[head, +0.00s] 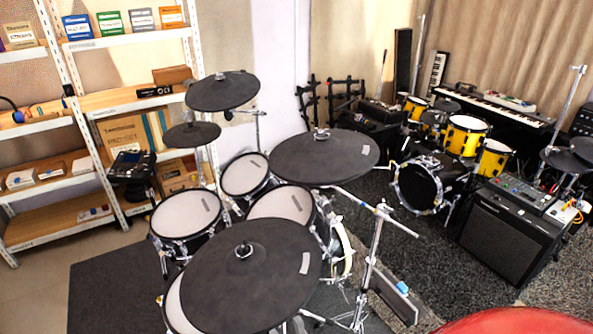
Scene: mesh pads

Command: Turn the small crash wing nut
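A drum kit with several dark cymbal pads stands in front of me in the head view. The nearest large pad (225,285) is tilted and has a small metallic wing nut (243,251) at its centre. Another large pad (350,160) behind it carries a similar wing nut (321,134). A smaller pad (225,95) at the back has a small top fitting (220,76). I cannot tell from this view which pad is the crash, nor the exact turn of any nut. Neither of my grippers is in view.
White-headed drums (185,215) stand beneath the pads. A metal stand (372,245) rises at the kit's right. A red rounded surface (520,322) fills the lower right corner. Shelves (60,228) stand left; an amplifier (505,240) and yellow drums (465,140) stand right. Dark carpet between is partly clear.

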